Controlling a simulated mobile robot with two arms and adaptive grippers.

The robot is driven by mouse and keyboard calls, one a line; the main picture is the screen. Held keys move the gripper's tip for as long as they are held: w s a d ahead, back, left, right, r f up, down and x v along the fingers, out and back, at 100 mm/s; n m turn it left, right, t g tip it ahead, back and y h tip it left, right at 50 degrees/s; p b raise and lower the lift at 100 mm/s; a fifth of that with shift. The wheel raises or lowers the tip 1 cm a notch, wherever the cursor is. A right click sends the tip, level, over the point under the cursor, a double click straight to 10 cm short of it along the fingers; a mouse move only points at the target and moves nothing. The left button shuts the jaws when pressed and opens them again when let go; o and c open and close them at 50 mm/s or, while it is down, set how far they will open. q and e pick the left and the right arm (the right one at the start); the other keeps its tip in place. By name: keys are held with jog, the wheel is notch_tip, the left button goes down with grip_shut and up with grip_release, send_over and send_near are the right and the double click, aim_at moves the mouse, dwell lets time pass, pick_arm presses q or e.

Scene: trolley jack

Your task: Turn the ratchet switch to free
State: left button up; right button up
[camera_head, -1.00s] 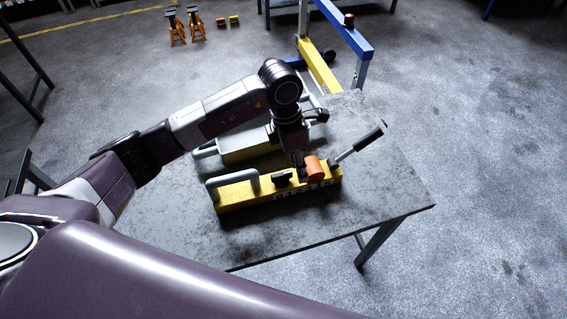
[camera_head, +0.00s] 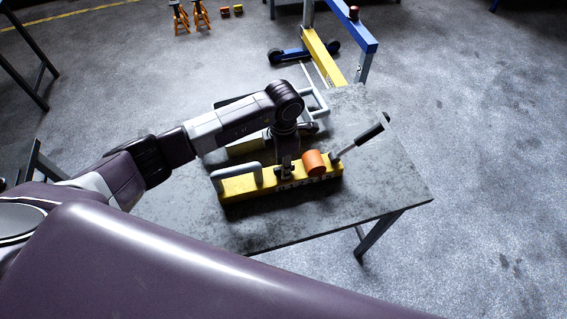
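A yellow ratchet body (camera_head: 238,189) lies on the grey table, with a grey loop handle at its left end. An orange knob (camera_head: 314,162) sits on top, and a lever with a black grip (camera_head: 370,132) slants up from its right end. A small black switch (camera_head: 285,174) is on the top face, left of the orange knob. My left gripper (camera_head: 286,167) points down right at this switch and covers part of it. The fingers are small and dark, so I cannot tell whether they touch or grip it. My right gripper is not in view.
A second yellow device (camera_head: 243,149) with a grey handle lies behind, partly hidden by my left arm. The table (camera_head: 385,190) is clear on the right and in front. A blue and yellow frame (camera_head: 325,60) stands beyond it. Orange stands (camera_head: 181,19) are far back.

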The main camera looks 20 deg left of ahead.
pick_arm(q)
grip_shut()
jog(key=shift+n, duration=0.4)
jog(key=n+b, duration=0.2)
jog(key=shift+f+n, duration=0.1)
jog(key=shift+n, duration=0.3)
jog(key=n+b, duration=0.1)
jog(key=n, duration=0.2)
jog(key=shift+n, duration=0.3)
jog(key=n+b, duration=0.2)
jog(key=n, duration=0.3)
jog(key=shift+n, duration=0.3)
jog(key=n, duration=0.4)
jog(key=shift+n+b, duration=0.4)
jog(key=shift+n, duration=0.3)
